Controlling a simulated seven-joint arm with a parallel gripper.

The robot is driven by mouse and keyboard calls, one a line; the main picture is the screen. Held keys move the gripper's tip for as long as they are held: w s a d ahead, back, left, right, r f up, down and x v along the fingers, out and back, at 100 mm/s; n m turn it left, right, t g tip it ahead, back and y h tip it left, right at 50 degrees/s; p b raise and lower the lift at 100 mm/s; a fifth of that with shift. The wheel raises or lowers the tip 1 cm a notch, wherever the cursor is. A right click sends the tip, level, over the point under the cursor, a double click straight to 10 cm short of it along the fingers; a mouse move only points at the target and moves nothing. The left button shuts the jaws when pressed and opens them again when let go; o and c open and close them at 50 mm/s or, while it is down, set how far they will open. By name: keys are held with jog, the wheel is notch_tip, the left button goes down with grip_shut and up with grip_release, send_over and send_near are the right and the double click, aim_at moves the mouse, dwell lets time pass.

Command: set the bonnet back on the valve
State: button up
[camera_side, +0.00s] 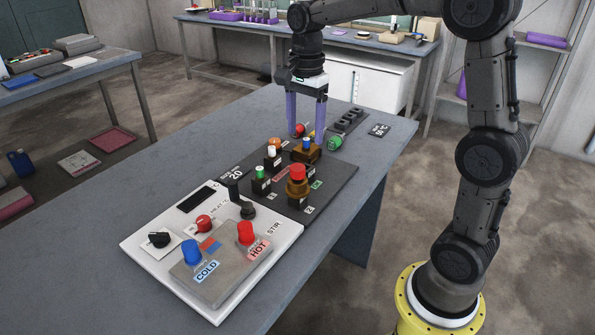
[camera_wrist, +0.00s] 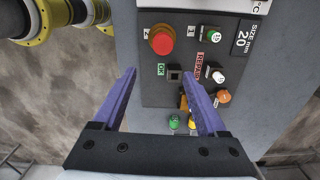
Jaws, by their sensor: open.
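My gripper (camera_side: 305,136) points down over the far end of the dark board, its purple fingers apart with nothing held. In the wrist view the gripper (camera_wrist: 162,70) is also open; its right finger partly hides a brown block (camera_wrist: 184,101). I cannot tell for certain which piece is the valve and which the bonnet.
Green-, white- and orange-topped pieces (camera_side: 260,173) stand left on the board (camera_side: 335,183). Red and green small pieces (camera_side: 334,142) lie beyond it. A white control panel (camera_side: 150,247) with red and blue knobs is nearer. The grey table's (camera_side: 90,225) left side is clear.

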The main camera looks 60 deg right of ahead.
aim_at(298, 167)
jog(key=shift+w+a+f+n, duration=0.15)
jog(key=shift+a+n, duration=0.05)
jog(key=shift+a, duration=0.35)
jog(key=shift+w+a+f+n, duration=0.1)
jog(key=shift+w+a+n, duration=0.1)
jog(key=shift+a, duration=0.35)
jog(key=shift+f, duration=0.2)
jog(key=shift+s+f, duration=0.1)
jog(key=shift+f, duration=4.7)
jog(key=shift+f, duration=0.1)
